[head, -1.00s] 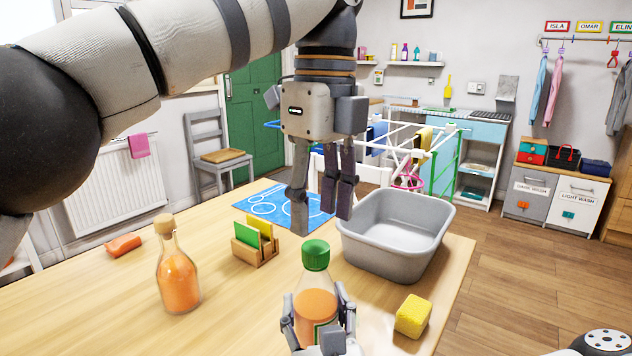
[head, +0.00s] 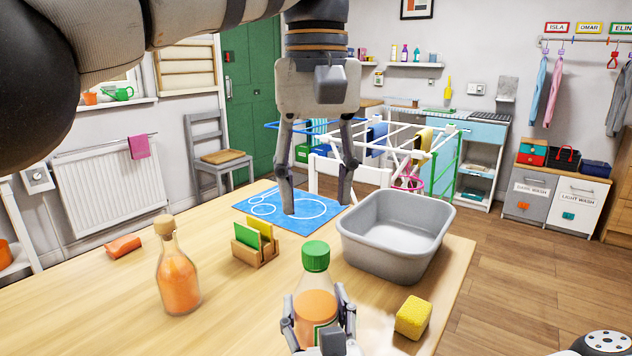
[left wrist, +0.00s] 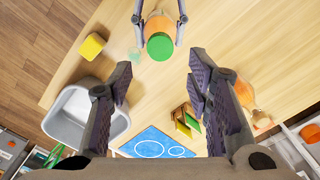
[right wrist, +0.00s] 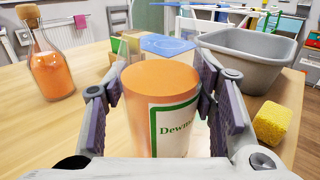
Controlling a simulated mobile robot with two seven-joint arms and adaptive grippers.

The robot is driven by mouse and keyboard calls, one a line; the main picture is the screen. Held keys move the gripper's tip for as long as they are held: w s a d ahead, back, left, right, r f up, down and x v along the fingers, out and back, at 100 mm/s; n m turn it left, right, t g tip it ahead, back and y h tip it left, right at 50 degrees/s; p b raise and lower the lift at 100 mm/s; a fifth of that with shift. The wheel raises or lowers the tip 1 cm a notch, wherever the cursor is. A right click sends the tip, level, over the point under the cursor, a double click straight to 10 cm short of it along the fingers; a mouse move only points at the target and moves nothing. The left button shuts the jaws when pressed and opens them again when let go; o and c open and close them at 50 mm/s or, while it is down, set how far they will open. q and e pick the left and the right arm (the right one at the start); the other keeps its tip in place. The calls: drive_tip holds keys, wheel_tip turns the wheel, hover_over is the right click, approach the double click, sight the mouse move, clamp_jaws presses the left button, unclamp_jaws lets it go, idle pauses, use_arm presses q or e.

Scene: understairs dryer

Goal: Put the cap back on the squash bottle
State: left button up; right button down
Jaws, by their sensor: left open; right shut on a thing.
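The squash bottle (head: 315,305), with orange liquid and a green-edged label, stands upright in my right gripper (head: 318,318), which is shut around its body. The label side faces the right wrist view (right wrist: 172,125). The green cap (head: 316,256) sits on top of the bottle; I cannot tell how tightly. In the left wrist view the cap (left wrist: 160,46) shows from above, beyond my left fingertips. My left gripper (head: 316,208) is open and empty, pointing down, above and behind the bottle in the head view, apart from the cap.
A corked glass bottle (head: 178,280) stands left. A wooden holder (head: 262,258) with green and yellow pieces is behind the squash bottle. A grey basin (head: 390,262) and yellow sponge (head: 413,316) are right. A blue mat (head: 265,203) lies behind. The table (head: 90,310) is clear at front left.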

sight(316, 247)
use_arm(q)
wheel_tip(316, 247, down, 8)
idle(0.5)
